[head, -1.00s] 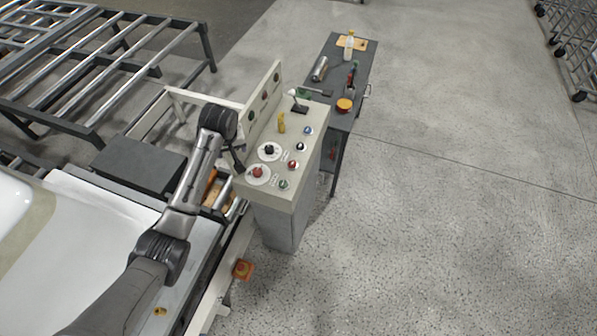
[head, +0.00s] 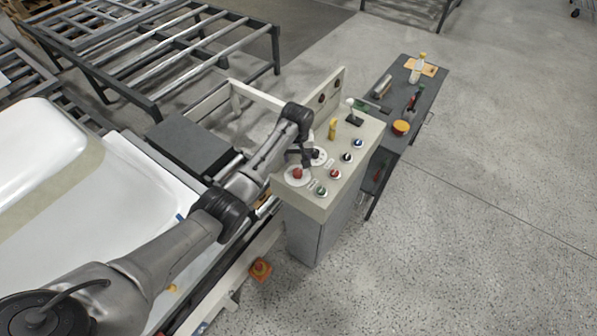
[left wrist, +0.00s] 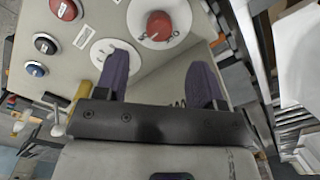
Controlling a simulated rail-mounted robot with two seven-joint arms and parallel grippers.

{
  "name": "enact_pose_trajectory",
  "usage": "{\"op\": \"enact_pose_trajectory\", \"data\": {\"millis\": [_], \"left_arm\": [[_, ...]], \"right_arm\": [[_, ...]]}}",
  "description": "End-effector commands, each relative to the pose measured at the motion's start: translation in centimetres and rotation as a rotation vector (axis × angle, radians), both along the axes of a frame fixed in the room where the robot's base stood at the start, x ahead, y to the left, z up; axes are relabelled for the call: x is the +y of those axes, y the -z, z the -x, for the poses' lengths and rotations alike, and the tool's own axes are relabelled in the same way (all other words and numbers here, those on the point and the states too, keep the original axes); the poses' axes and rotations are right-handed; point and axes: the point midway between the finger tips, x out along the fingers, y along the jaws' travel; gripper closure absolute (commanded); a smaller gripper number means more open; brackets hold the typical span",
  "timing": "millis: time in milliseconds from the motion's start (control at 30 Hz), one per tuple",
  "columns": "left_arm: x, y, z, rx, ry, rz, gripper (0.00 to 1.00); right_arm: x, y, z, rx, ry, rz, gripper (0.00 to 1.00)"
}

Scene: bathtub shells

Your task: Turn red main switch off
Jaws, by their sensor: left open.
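The red main switch (head: 297,174) is a red knob on a round white dial plate at the near left corner of the control box top. In the left wrist view the red knob (left wrist: 158,25) shows at the top, beyond my fingertips and roughly in line with the gap between them. My left gripper (head: 302,158) is over the left edge of the control box, close to the red knob and the black knob (head: 317,155). In the left wrist view its two dark fingers (left wrist: 160,78) are apart with nothing between them. My right gripper is not in view.
The control box (head: 320,205) also carries blue, red and green buttons, a yellow part (head: 333,128) and an upright back panel. A dark side table (head: 428,100) with tools stands behind it. A white tub (head: 40,150) lies at left. Floor at right is clear.

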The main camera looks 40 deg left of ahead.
Motion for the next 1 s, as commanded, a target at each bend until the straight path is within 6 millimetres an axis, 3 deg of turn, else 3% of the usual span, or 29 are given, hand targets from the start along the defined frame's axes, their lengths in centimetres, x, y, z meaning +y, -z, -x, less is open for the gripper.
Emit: {"op": "enact_pose_trajectory", "data": {"millis": [200, 400, 633, 1000], "left_arm": [[0.0, 4.2, 0.0, 0.003, 0.001, 0.000, 0.37], [0.0, 6.8, 0.0, 0.001, -0.001, -0.001, 0.37], [0.0, 8.2, 0.0, -0.001, 0.000, -0.001, 0.37], [0.0, 8.4, 0.0, -0.001, 0.000, -0.001, 0.37]], "right_arm": [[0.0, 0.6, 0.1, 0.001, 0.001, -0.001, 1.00], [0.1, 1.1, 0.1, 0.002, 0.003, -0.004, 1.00], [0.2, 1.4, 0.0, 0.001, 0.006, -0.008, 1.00], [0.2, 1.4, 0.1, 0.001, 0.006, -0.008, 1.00]]}}
